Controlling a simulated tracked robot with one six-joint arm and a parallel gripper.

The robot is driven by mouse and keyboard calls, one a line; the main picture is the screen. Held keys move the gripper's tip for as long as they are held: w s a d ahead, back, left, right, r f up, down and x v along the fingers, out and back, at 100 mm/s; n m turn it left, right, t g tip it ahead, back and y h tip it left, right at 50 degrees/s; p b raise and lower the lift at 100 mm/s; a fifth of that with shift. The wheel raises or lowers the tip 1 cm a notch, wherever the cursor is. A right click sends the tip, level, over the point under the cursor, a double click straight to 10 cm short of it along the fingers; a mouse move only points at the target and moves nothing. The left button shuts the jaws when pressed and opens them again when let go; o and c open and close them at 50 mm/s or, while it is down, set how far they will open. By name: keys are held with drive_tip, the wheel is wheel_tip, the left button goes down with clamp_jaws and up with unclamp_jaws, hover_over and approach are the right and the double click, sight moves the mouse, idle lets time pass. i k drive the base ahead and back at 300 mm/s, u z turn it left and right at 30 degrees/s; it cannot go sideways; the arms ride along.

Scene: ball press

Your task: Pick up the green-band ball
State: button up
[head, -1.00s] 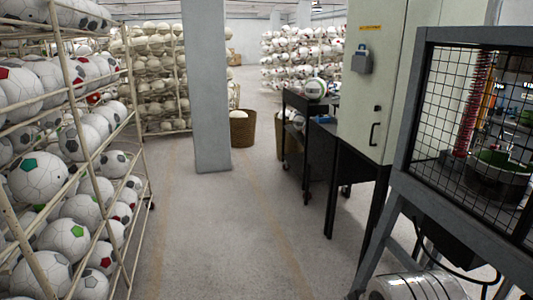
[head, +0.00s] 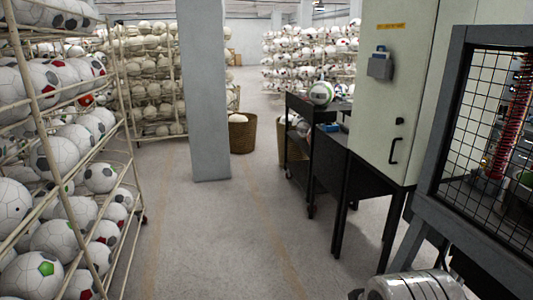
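A white ball with a green band (head: 321,92) sits on the top of a dark cart (head: 300,107), ahead and right of centre in the head view. Its lower part is close to the cart's top edge. Part of my arm shows as a silver cylinder at the bottom right. My gripper is not in view.
A rack (head: 128,180) full of balls stands along the left. A grey pillar (head: 205,100) and a wicker basket (head: 242,134) stand ahead. A pale cabinet (head: 385,90) on dark legs and a mesh-guarded machine (head: 440,150) line the right. The floor between (head: 215,245) is clear.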

sight(321, 93)
drive_tip(key=i, duration=3.9)
drive_tip(key=z, duration=0.65)
